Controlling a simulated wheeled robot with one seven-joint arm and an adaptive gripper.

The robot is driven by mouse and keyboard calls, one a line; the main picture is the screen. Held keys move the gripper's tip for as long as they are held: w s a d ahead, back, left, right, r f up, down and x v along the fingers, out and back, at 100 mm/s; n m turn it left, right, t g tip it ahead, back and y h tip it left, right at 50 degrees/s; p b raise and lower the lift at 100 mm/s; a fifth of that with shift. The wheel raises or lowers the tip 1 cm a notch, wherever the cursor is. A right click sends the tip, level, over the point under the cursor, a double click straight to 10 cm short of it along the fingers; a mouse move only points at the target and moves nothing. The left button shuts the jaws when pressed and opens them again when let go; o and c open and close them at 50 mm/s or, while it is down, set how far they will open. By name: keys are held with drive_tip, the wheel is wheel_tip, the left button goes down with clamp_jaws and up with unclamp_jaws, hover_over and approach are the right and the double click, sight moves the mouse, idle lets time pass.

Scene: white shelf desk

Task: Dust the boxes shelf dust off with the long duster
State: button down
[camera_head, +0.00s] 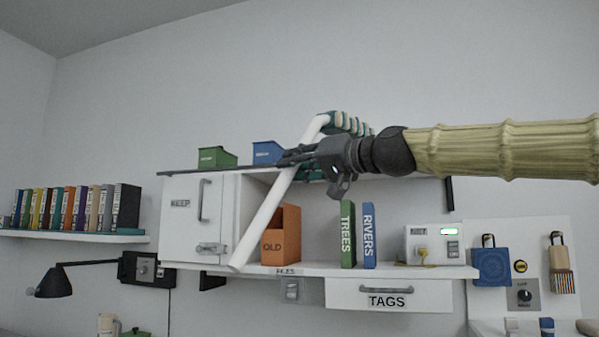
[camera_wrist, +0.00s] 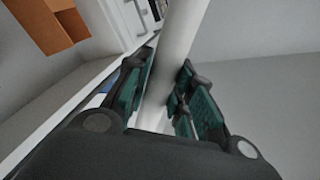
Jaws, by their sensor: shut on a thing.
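The long duster has a white handle (camera_head: 262,222) and a striped teal and cream head (camera_head: 345,123). My gripper (camera_head: 296,157) is shut on the handle, in front of the shelf unit. The handle slants, with its lower end toward the lower left and its head at the upper right. In the wrist view the white handle (camera_wrist: 178,45) passes between the teal finger pads. The upper shelf (camera_head: 180,172) carries a green box (camera_head: 217,157) and a blue box (camera_head: 267,152), left of the duster head. My arm hides part of this shelf. I cannot make out any dust.
Below are a white KEEP cabinet (camera_head: 181,222), an orange OLD holder (camera_head: 283,246), green TREES (camera_head: 347,235) and blue RIVERS (camera_head: 369,237) books, and a white device (camera_head: 432,244). A book shelf (camera_head: 75,236) and black lamp (camera_head: 53,283) are left.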

drive_tip(key=s+a+b, duration=0.2)
drive_tip(key=s+a, duration=0.1)
drive_tip(key=s, duration=0.7)
drive_tip(key=shift+s, duration=0.4)
idle(0.5)
